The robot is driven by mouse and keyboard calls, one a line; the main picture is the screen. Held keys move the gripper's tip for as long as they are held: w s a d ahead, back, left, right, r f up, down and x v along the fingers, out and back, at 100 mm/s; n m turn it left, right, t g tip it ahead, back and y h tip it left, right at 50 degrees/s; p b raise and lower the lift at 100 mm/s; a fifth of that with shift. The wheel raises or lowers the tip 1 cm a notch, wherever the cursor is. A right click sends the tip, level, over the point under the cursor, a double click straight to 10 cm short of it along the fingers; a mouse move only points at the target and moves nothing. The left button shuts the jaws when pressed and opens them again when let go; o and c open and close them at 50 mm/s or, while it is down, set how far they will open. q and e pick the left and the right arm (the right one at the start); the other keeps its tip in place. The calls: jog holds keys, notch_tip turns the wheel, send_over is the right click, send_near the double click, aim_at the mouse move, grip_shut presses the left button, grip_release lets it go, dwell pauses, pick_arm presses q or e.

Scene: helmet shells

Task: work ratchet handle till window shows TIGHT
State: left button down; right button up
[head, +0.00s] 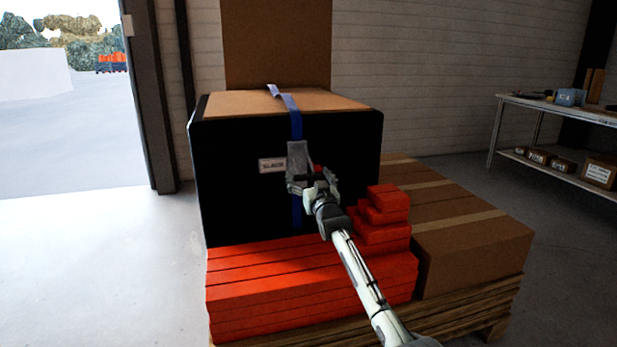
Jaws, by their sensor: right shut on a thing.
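A blue strap (295,122) runs over the top front edge of a large black box and down its front face. A grey ratchet (297,154) sits on the strap at the middle of that face. A small white window (272,165) left of the ratchet carries dark lettering that looks like SLACK, though it is small and blurred. My right gripper (313,184) is at the lower part of the ratchet and shut on its handle, which the fingers mostly hide. A small red part shows beside the fingers. My left gripper is out of view.
The black box (230,190) stands on red flat pieces (290,290) on a wooden pallet (470,318). Smaller red blocks (385,205) and brown cartons (470,240) are at the right. A workbench (540,106) stands far right. The floor at left is clear.

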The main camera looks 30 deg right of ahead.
jog(key=shift+d+r, duration=0.15)
jog(key=shift+r, duration=0.5)
jog(key=o, duration=1.5)
jog(key=shift+w+f, duration=0.1)
jog(key=shift+c, duration=0.2)
jog(key=shift+o, duration=0.5)
jog(key=shift+f, duration=0.25)
jog(key=shift+f, duration=0.1)
jog(key=shift+s+a+f, duration=0.1)
jog(key=shift+s+a, duration=0.1)
jog(key=shift+s, duration=0.2)
jog(key=v, duration=1.1)
jog(key=shift+s, duration=0.1)
